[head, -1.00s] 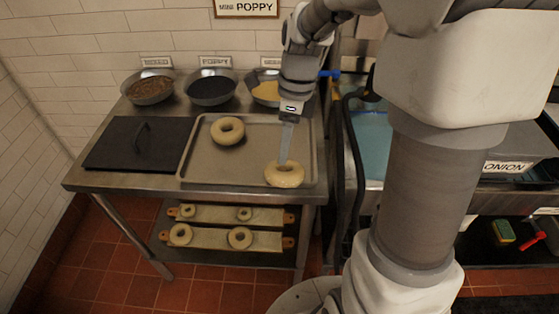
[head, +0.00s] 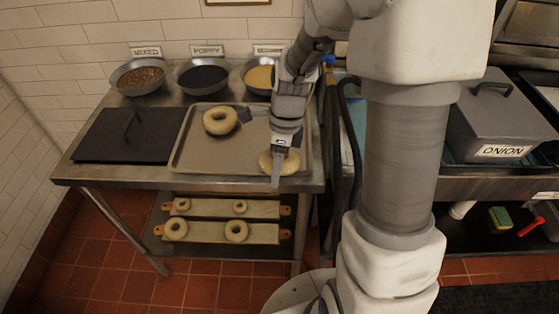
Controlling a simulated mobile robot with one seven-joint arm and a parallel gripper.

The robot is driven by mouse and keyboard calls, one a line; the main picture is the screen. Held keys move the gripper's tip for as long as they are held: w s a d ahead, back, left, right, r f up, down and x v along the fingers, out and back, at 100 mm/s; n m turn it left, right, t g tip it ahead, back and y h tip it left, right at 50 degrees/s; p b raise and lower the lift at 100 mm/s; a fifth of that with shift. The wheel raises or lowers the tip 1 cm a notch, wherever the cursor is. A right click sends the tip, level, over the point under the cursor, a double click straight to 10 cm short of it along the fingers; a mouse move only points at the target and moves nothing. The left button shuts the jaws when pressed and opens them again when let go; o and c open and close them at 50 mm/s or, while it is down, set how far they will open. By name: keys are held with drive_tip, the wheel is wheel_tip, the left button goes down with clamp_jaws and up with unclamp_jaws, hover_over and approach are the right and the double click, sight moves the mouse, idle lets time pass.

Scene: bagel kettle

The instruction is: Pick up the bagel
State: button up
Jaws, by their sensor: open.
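One pale bagel (head: 220,121) lies on the tray (head: 196,158) near its back left. A second bagel (head: 292,164) lies near the tray's front right, partly hidden by my gripper. My gripper (head: 276,180) points down at this second bagel, with a finger in front of its near side. The jaws are open and hold nothing that I can see. I cannot tell whether a finger touches the bagel.
Bowls of mixed (head: 138,78), poppy (head: 203,78) and yellow (head: 260,77) toppings stand behind the tray. A dark lid (head: 100,141) lies to the left. More bagels rest on boards (head: 205,230) on the shelf below. A grey onion container (head: 497,118) stands at the right.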

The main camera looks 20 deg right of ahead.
clamp_jaws()
drive_tip(key=shift+r, duration=0.15)
drive_tip(key=shift+r, duration=0.3)
drive_tip(key=r, duration=0.2)
drive_tip(key=d+r+p, duration=0.1)
drive_tip(key=r, duration=0.1)
drive_tip(key=shift+s+r, duration=0.1)
drive_tip(key=shift+s, duration=0.1)
drive_tip(key=s+d+r+p, duration=0.1)
drive_tip(key=s+d+r, duration=0.3)
drive_tip(key=d, duration=0.5)
wheel_tip(320, 180, up, 2)
drive_tip(key=shift+s+d, duration=0.25)
drive_tip(key=shift+s, duration=0.1)
